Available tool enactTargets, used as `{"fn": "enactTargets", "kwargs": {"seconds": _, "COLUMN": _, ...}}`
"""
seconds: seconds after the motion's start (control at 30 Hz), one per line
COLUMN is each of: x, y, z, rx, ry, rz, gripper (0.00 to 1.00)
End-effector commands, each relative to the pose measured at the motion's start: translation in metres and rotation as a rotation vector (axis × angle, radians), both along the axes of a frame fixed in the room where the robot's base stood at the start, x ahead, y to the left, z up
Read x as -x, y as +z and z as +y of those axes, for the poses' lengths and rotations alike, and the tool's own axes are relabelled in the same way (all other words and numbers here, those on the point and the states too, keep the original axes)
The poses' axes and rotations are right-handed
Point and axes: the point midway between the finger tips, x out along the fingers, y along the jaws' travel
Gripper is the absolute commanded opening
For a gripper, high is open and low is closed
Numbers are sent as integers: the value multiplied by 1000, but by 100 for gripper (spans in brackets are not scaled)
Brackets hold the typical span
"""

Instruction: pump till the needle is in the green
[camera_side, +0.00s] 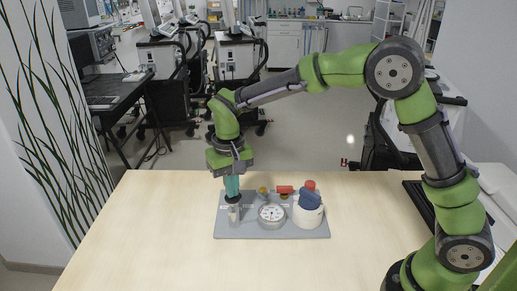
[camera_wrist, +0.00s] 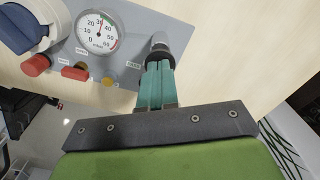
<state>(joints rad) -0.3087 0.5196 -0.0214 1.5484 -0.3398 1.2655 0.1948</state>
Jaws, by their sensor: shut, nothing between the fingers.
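A round white pressure gauge (camera_side: 271,213) sits on a grey board (camera_side: 255,233) on the table. In the wrist view the gauge (camera_wrist: 97,32) has a dial numbered 0 to 60. Its needle seems to point near 30; I cannot make out whether it lies within a green band. A small upright pump cylinder (camera_side: 234,215) with a dark top stands at the board's left end. It also shows in the wrist view (camera_wrist: 159,47). My gripper (camera_side: 232,190) is shut and empty, with its teal fingertips (camera_wrist: 157,66) right at the pump's top. Whether they touch it is unclear.
A white round unit with a blue part (camera_side: 309,205) stands at the board's right end. A red knob (camera_wrist: 36,65), a red block (camera_wrist: 74,72) and a yellow knob (camera_wrist: 107,81) line one edge. The table around the board is clear.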

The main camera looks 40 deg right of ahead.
Motion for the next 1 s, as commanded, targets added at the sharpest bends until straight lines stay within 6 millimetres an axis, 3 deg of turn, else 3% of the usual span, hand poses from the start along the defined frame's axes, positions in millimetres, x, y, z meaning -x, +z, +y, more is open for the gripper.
{"fn": "enactTargets", "kwargs": {"seconds": 0.37, "x": 0, "y": -9, "z": 0, "rx": 0, "ry": 1, "rz": 1, "gripper": 0}}
{"fn": "enactTargets", "kwargs": {"seconds": 1.0, "x": -1, "y": 9, "z": 0, "rx": -1, "ry": 1, "rz": -4, "gripper": 0}}
